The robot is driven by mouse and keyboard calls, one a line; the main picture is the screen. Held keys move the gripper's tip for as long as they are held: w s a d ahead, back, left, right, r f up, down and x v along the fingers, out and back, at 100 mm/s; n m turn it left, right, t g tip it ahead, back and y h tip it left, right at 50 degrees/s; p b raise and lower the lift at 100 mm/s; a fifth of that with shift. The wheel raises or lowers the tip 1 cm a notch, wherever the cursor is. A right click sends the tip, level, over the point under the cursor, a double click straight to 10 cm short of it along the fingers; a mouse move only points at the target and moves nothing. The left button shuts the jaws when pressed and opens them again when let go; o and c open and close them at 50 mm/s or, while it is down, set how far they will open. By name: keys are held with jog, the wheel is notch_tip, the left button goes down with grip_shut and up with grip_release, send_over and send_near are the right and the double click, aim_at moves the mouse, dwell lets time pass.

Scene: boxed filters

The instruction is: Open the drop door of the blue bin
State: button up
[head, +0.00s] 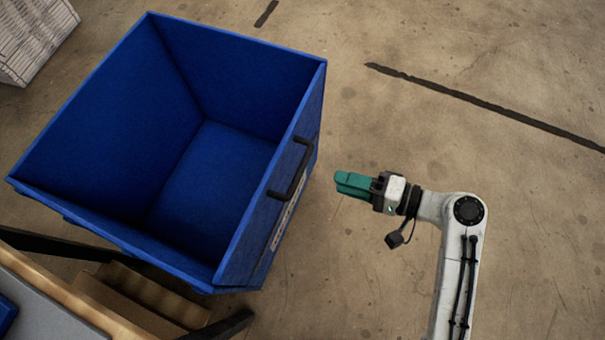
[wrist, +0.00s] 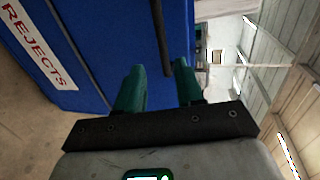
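The blue bin (head: 190,26) stands on the floor at the left of the head view, open-topped and empty. Its drop door (head: 304,122) is the right-hand side and stands upright, closed. A black bar handle (head: 293,172) sits near the door's top edge; it also shows in the wrist view (wrist: 161,38). My gripper (head: 340,183) is to the right of the handle, apart from it, with its green fingers pointing toward the door. In the wrist view my gripper (wrist: 159,66) has a gap between its fingers with nothing held, and the door lies ahead.
A REJECTS label (wrist: 38,42) is on the door. A bench or table with dark legs (head: 60,245) stands close at the lower left. A white stack (head: 32,38) is at the upper left. The concrete floor (head: 400,130) right of the bin is clear, with dark line marks.

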aim_at(301, 169)
jog(key=x, duration=0.5)
jog(key=b+x, duration=0.1)
jog(key=x, duration=0.5)
jog(key=shift+w+r, duration=0.1)
jog(key=shift+r, duration=0.15)
grip_shut()
